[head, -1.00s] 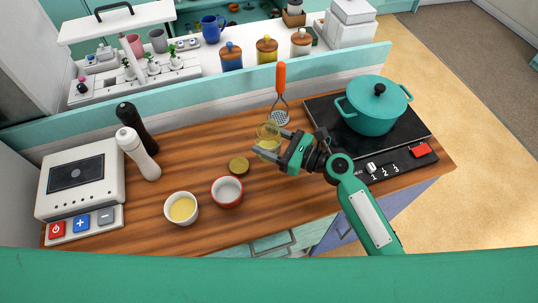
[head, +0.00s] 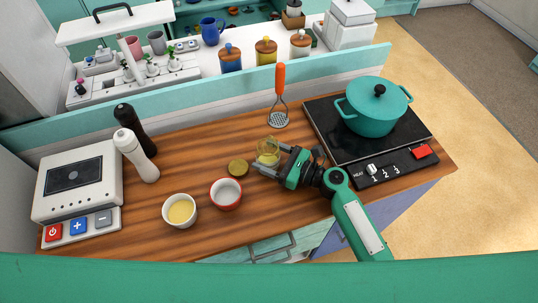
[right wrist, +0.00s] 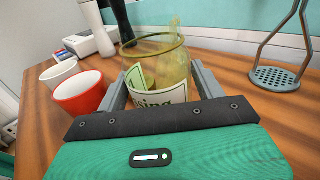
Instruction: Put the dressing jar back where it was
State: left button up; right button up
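The dressing jar (head: 268,154) is clear yellowish glass, without a lid and close to upright. In the right wrist view the jar (right wrist: 157,65) shows a pale label, partly hidden by my gripper. My right gripper (head: 270,159) has one finger on each side of the jar, both seeming to touch it. The jar is at or just above the wooden counter (head: 190,160); its base is hidden in the wrist view, so I cannot tell if it touches. My left gripper is not in view.
A round brownish lid (head: 238,167) lies left of the jar. A red-rimmed bowl (head: 226,193) and a white bowl with yellow contents (head: 180,211) stand nearer. A masher (head: 279,105) is behind, a teal pot (head: 375,108) on the hob at right.

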aim_at(278, 161)
jog(key=shift+o, duration=0.9)
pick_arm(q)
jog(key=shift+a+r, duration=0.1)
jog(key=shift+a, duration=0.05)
pick_arm(e)
jog(key=shift+r, duration=0.15)
jog(key=v, duration=0.3)
jog(key=b+v, duration=0.1)
jog(key=v, duration=0.2)
jog(key=shift+s+d+f, duration=0.2)
jog(key=shift+s+d, duration=0.05)
jog(key=shift+d, duration=0.05)
jog(key=b+v, duration=0.1)
jog(key=v, duration=0.3)
jog(key=shift+r, duration=0.1)
jog(key=shift+s+d+r, duration=0.1)
jog(key=shift+s+d, duration=0.1)
jog(key=shift+d, duration=0.35)
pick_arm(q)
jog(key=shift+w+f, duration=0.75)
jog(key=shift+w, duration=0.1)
pick_arm(e)
jog(key=shift+d, duration=0.15)
